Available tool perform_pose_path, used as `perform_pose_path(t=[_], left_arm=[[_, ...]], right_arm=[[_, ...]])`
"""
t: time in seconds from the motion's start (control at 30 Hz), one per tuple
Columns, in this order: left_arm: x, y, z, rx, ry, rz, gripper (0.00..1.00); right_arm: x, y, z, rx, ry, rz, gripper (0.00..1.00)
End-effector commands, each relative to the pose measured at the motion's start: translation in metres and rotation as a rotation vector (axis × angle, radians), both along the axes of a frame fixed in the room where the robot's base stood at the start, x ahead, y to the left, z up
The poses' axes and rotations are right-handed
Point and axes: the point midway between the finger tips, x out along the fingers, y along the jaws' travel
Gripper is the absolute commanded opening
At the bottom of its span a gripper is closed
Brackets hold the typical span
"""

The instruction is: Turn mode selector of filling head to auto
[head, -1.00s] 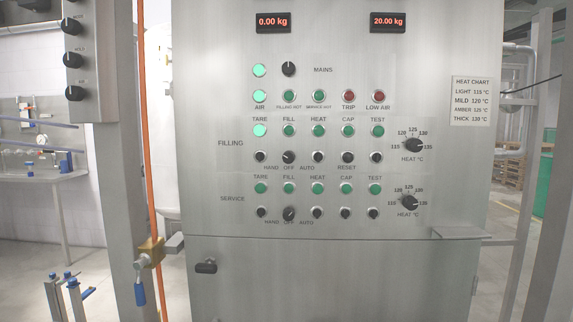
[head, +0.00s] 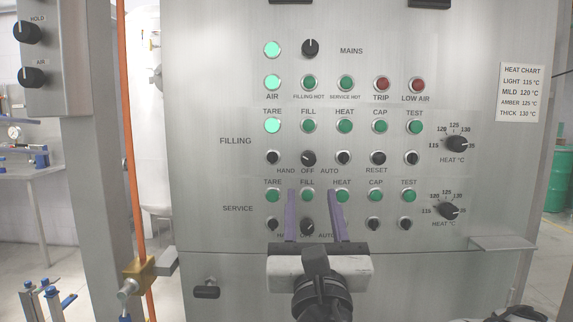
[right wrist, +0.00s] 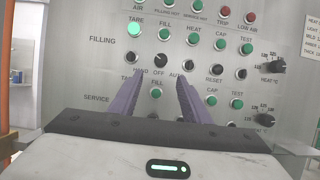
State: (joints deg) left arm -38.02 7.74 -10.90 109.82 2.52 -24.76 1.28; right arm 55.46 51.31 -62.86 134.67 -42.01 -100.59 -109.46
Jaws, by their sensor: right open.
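The filling row's mode selector (head: 308,159) is a small black knob under the FILL lamp, with HAND, OFF and AUTO lettered below it. Its pointer seems turned toward the left, but it is too small to be sure. It also shows in the right wrist view (right wrist: 161,60), just beyond the fingertips. My right gripper (head: 311,200) is open and empty, its two purple fingers pointing at the panel below this knob. In the right wrist view the gripper (right wrist: 160,88) has its fingers apart, partly hiding the service row. My left gripper is not in view.
The service row's similar selector (head: 307,226) sits lower, between my fingers. Other black knobs, lamps and a heat dial (head: 457,144) surround the filling selector. A small ledge (head: 503,243) juts out at lower right. An orange pipe (head: 133,150) runs up the left side.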

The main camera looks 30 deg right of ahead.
Motion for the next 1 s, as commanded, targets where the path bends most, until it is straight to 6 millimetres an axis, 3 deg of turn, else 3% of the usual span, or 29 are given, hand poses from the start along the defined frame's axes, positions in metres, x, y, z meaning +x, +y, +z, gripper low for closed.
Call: perform_pose_path(t=[0.17, 0.43, 0.7, 1.0], left_arm=[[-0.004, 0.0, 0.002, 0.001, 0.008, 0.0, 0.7], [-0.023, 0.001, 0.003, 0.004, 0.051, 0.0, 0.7], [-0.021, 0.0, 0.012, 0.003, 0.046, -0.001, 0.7], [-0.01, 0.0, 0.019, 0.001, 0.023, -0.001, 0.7]], right_arm=[[0.006, -0.007, 0.009, -0.01, -0.004, -0.011, 0.43], [0.044, -0.031, 0.028, -0.007, -0.004, -0.011, 0.43], [0.074, -0.048, 0.04, -0.007, -0.003, -0.008, 0.43], [0.08, -0.051, 0.041, -0.005, -0.002, -0.006, 0.43]])
